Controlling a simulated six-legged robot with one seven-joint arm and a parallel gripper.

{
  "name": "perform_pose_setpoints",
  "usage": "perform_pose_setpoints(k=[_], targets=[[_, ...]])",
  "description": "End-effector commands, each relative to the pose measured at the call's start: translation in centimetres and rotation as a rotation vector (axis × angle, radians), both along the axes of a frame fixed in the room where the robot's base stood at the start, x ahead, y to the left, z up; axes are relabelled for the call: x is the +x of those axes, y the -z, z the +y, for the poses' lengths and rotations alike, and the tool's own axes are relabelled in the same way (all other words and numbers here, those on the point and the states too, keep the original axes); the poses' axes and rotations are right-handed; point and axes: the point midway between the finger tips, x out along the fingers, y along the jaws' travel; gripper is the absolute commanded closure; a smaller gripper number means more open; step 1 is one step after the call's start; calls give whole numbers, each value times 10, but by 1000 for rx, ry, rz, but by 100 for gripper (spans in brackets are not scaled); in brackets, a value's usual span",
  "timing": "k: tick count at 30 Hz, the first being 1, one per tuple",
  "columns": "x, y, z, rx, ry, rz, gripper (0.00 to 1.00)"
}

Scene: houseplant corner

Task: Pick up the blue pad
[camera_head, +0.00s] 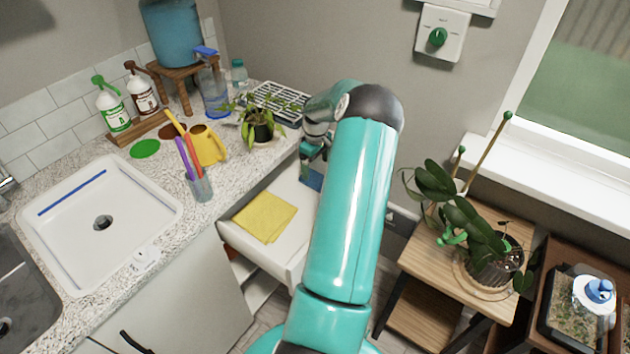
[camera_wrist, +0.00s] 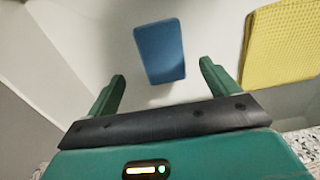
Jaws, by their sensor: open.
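The blue pad (camera_wrist: 160,52) lies flat on the white floor of an open drawer. It shows between and beyond the fingers of my gripper (camera_wrist: 162,76) in the wrist view. The gripper is open and empty, with a gap between it and the pad. In the head view part of the blue pad (camera_head: 312,180) shows just below my gripper (camera_head: 312,160), and my arm hides the rest. The gripper hangs above the far right part of the drawer (camera_head: 289,262).
A yellow cloth (camera_head: 265,216) lies in the drawer beside the pad. The drawer walls stand close around. A potted plant (camera_head: 262,128) and dish rack (camera_head: 275,102) sit on the counter nearby. A wooden stand (camera_head: 440,262) with an orchid is at the right.

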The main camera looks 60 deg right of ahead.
Motion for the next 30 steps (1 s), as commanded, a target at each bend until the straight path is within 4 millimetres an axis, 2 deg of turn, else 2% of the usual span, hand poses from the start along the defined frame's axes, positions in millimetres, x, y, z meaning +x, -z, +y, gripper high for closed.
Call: perform_pose_setpoints(k=[12, 20, 27, 30], targets=[[1, 50, 3, 1, 0, 0, 13], [1, 53, 3, -1, 0, -1, 13], [1, 53, 3, -1, 0, 0, 58], [1, 52, 3, -1, 0, -1, 61]])
